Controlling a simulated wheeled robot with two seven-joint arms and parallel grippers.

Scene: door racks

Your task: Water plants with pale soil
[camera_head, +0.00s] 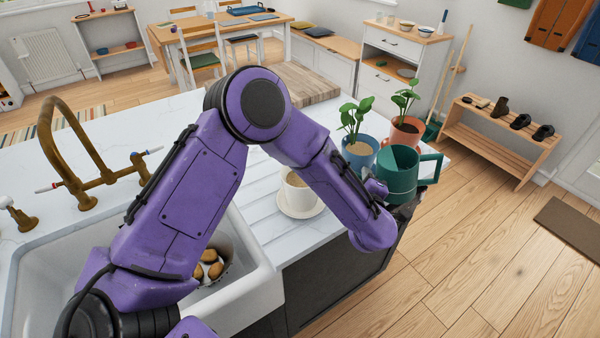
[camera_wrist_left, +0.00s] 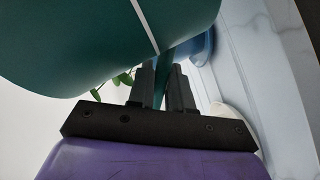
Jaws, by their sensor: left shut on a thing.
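A dark green watering can (camera_head: 403,178) is in my left gripper (camera_wrist_left: 163,85), above the counter's right end. In the left wrist view the fingers close on a narrow green part under the can body (camera_wrist_left: 110,40). In the head view a green loop sticks out on the can's right side. A blue pot (camera_head: 357,158) with a leafy plant and pale tan soil stands just behind and left of the can. A terracotta pot (camera_head: 408,132) with a plant and darker brown soil stands behind the can. The can hides parts of both pots. My right gripper is not in view.
A cup on a saucer (camera_head: 297,208) stands on the white counter (camera_head: 262,215), beside my left forearm. A sink (camera_head: 262,285) with a brass tap (camera_head: 75,160) and a bowl of brown, rounded items is at left. Open floor lies beyond the counter's right edge.

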